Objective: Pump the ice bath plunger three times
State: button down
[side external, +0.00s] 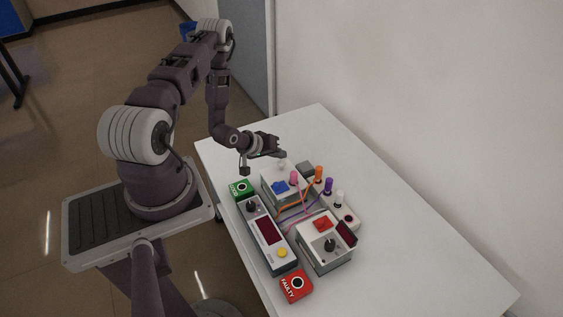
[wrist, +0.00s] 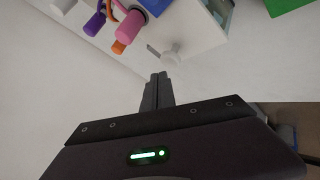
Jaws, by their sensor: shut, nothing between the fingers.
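A pale box (side external: 270,178) with a blue piece on top stands near the far end of the table, and it also shows in the wrist view (wrist: 202,32). A small whitish knob (side external: 282,163) sits at its far edge. My gripper (side external: 279,152) is shut and empty above that end of the box. In the wrist view its fingertips (wrist: 158,78) are close to the knob; I cannot tell whether they touch it.
Pink (side external: 294,177), orange (side external: 319,173) and purple (side external: 328,186) plugs with cables stand to the right. A green box (side external: 242,189), a long panel (side external: 267,232), a switch box (side external: 325,245) and a red FAULTY box (side external: 296,286) are nearer. The table's right side is clear.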

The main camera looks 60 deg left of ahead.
aim_at(282, 161)
dwell(0.6)
jog(key=shift+f, duration=0.4)
jog(key=shift+f, duration=1.2)
dwell(0.9)
jog(key=shift+r, duration=1.6)
jog(key=shift+r, duration=2.55)
